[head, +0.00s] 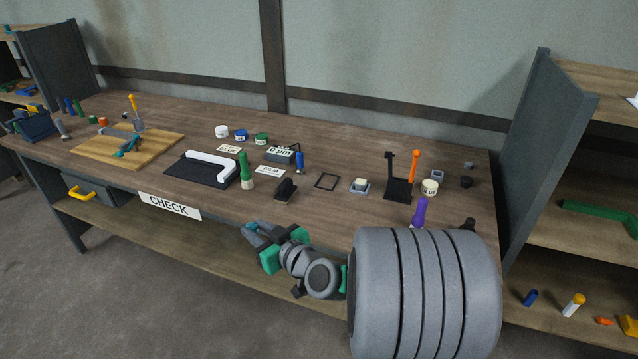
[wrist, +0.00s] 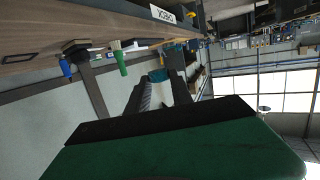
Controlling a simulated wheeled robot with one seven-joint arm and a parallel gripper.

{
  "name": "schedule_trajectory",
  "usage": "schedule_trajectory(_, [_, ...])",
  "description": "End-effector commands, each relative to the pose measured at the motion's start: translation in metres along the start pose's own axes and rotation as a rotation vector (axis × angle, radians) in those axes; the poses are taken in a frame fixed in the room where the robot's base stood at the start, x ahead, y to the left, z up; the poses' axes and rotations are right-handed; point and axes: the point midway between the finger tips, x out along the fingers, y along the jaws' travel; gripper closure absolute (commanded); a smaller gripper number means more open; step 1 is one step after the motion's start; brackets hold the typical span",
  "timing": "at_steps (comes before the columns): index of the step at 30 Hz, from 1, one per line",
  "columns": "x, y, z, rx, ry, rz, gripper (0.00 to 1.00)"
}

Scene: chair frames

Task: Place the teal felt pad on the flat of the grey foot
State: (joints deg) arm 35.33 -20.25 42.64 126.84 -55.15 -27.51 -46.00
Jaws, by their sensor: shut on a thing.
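My gripper (head: 248,231) is in front of the bench, just off its front edge and below the CHECK label's height, pointing left. In the wrist view its two dark fingers (wrist: 160,84) are shut on a small teal piece, the teal felt pad (wrist: 158,75), held at the fingertips. In the head view I cannot make out the pad at the fingertips. I cannot tell for certain which thing is the grey foot; a small grey piece with a pale top (head: 360,186) stands on the bench right of a thin black square frame (head: 327,181).
A wooden board (head: 165,150) with a teal tool lies on the left of the bench. A black base with a white bar (head: 205,168), a green-handled brush (head: 245,172), a dark block (head: 286,190) and a black stand (head: 398,190) occupy the bench top. The CHECK label (head: 169,206) hangs on the front edge.

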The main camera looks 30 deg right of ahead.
Motion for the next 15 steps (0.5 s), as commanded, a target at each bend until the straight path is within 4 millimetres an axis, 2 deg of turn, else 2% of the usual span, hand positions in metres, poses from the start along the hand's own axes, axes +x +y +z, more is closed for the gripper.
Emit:
schedule_trajectory(1, [-0.007, 0.022, 0.002, 0.007, 0.002, 0.048, 1.00])
schedule_trajectory(5, [-0.035, 0.085, 0.002, 0.035, 0.003, 0.190, 1.00])
schedule_trajectory(9, [-0.080, 0.153, 0.002, 0.068, 0.003, 0.359, 1.00])
schedule_trajectory(12, [-0.112, 0.189, 0.001, 0.088, 0.002, 0.457, 1.00])
schedule_trajectory(15, [-0.140, 0.213, 0.001, 0.105, 0.002, 0.532, 1.00])
